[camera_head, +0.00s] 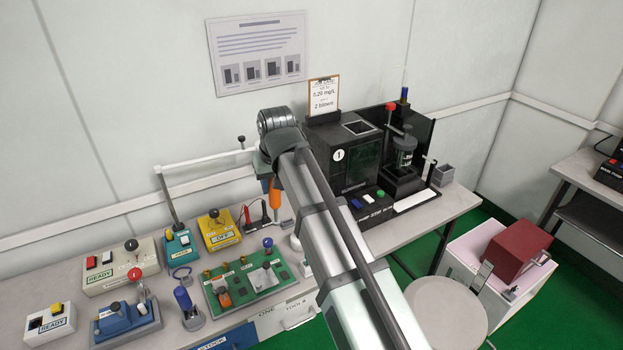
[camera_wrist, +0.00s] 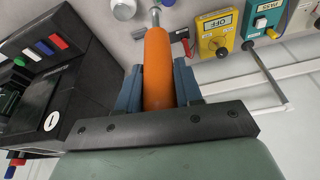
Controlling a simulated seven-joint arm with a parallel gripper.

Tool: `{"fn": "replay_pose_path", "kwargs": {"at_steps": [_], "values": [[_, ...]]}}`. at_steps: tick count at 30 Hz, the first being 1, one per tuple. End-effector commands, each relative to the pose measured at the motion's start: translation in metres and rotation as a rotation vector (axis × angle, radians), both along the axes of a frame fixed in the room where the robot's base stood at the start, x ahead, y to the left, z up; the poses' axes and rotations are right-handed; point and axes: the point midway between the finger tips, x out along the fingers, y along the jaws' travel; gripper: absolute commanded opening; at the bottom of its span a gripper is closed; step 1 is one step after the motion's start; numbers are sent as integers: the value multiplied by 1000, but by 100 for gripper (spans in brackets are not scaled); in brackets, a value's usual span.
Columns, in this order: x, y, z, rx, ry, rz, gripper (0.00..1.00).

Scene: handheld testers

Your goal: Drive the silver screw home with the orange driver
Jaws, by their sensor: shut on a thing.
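The orange driver (camera_wrist: 158,70) is in my gripper (camera_wrist: 159,78). The blue fingers are shut on both sides of its handle in the wrist view. Its grey metal end (camera_wrist: 154,17) points away from my gripper, toward the bench. In the head view the orange handle (camera_head: 275,196) hangs roughly upright below my wrist, behind the green board and near the wall side. I cannot make out the silver screw for certain in either view. My arm hides part of the bench to the right of the driver.
The green board (camera_head: 233,299) with several fittings lies in front of the driver. A yellow OFF box (camera_head: 220,230) and a teal box (camera_head: 180,244) stand to the left. The black tester (camera_head: 345,155) stands close on the right. A white rail (camera_head: 205,160) runs behind.

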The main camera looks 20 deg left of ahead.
Motion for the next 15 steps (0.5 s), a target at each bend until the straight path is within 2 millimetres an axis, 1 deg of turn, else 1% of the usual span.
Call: {"fn": "replay_pose_path", "kwargs": {"at_steps": [1, 3, 8, 15], "values": [[-9, 18, 0, 0, 0, 37, 0], [-23, 39, 0, -1, 0, 84, 0], [-57, 85, -2, -3, -1, 192, 0], [-115, 151, -4, -5, -1, 352, 0]]}}
